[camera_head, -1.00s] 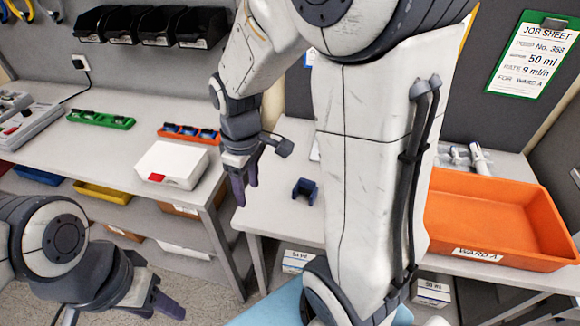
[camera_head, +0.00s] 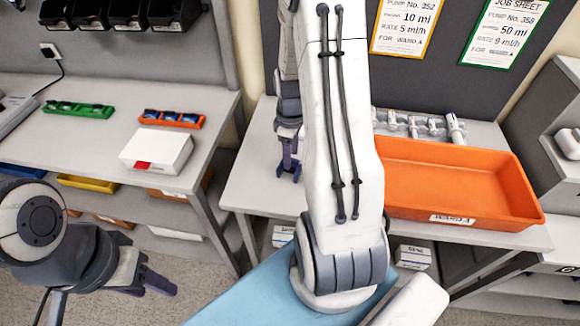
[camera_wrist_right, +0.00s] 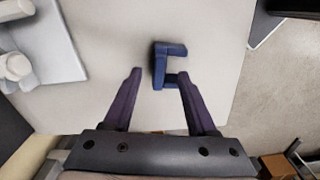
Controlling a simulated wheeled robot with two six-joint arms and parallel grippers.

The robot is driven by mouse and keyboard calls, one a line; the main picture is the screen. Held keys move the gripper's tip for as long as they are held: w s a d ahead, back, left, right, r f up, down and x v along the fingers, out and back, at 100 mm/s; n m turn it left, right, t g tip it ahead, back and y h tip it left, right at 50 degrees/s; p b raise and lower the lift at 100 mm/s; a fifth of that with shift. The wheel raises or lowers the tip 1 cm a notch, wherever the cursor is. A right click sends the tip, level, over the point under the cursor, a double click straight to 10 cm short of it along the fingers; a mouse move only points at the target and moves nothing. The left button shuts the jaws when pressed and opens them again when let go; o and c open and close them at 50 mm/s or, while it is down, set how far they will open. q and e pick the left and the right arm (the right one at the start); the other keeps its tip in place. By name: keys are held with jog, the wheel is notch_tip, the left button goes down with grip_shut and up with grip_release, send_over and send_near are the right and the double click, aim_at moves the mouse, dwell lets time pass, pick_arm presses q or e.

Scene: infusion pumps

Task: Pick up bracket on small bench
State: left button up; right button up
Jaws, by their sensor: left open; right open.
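A small dark blue, C-shaped bracket (camera_wrist_right: 162,66) lies on the pale top of the small bench (camera_head: 245,185). In the right wrist view it sits at and just beyond the fingertips of my right gripper (camera_wrist_right: 159,74), between the lines of the two open fingers. Whether the fingers touch it I cannot tell. In the head view my right gripper (camera_head: 289,170) points down over the bench, and I cannot make out the bracket there. My left gripper (camera_head: 155,284) is open and empty at lower left, away from the benches.
An orange tray (camera_head: 455,185) labelled Ward A stands on the right of the bench, with white syringe-like parts behind it. On the left bench are a white box (camera_head: 157,150) and green (camera_head: 78,109) and orange holders. A gap separates the benches.

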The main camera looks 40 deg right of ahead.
aim_at(295, 169)
notch_tip(295, 169, down, 4)
jog(key=shift+d+f+p, duration=0.1)
jog(key=shift+p, duration=0.25)
grip_shut()
